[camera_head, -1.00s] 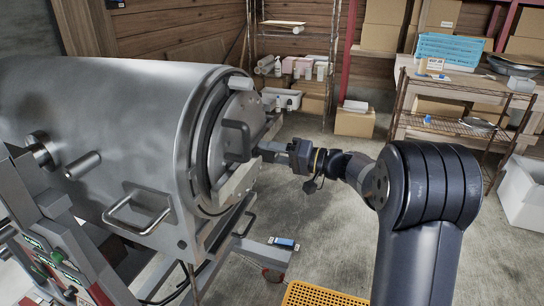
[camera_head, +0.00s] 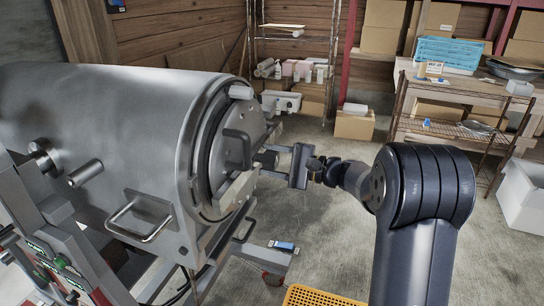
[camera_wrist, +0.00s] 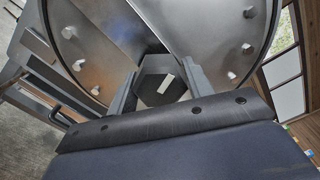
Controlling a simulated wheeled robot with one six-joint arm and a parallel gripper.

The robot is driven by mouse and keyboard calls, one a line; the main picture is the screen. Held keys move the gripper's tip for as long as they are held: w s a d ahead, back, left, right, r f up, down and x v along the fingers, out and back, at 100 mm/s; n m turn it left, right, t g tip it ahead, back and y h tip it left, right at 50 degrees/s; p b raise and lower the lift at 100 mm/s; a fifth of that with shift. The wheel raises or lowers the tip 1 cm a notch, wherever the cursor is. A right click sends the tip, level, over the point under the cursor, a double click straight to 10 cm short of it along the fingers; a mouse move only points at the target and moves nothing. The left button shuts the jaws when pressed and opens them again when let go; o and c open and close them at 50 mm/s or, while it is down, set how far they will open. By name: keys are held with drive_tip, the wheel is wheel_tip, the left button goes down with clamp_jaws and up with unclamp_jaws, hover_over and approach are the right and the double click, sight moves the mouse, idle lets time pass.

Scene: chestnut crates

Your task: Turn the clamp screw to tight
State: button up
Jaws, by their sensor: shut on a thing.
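A large steel drum (camera_head: 100,110) lies on its side at the left. Its round door (camera_head: 225,150) faces right, with a dark handle on it. The clamp screw's dark knob (camera_head: 265,158) sticks out at the door's right side. My gripper (camera_head: 272,158) reaches it from the right. In the wrist view the dark angular knob (camera_wrist: 151,93), with a pale bar mark on it, sits between the two fingers of my gripper (camera_wrist: 164,90), which is shut on it. The screw's shaft behind the knob is hidden.
A drum side handle (camera_head: 140,218) and a frame with a blue-and-white item (camera_head: 283,246) stand below. A yellow perforated crate (camera_head: 320,297) lies on the floor. Wire shelves (camera_head: 455,110) stand at the right. The floor between is free.

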drive_tip(key=shift+m+p, duration=0.75)
drive_tip(key=shift+m, duration=0.85)
drive_tip(key=shift+f, duration=0.1)
drive_tip(key=o, duration=1)
drive_tip(key=shift+c, duration=0.2)
drive_tip(key=b+v, duration=0.1)
drive_tip(key=v, duration=0.9)
drive_tip(key=shift+s+d, duration=0.15)
drive_tip(key=shift+d, duration=0.2)
drive_tip(key=shift+a, duration=0.1)
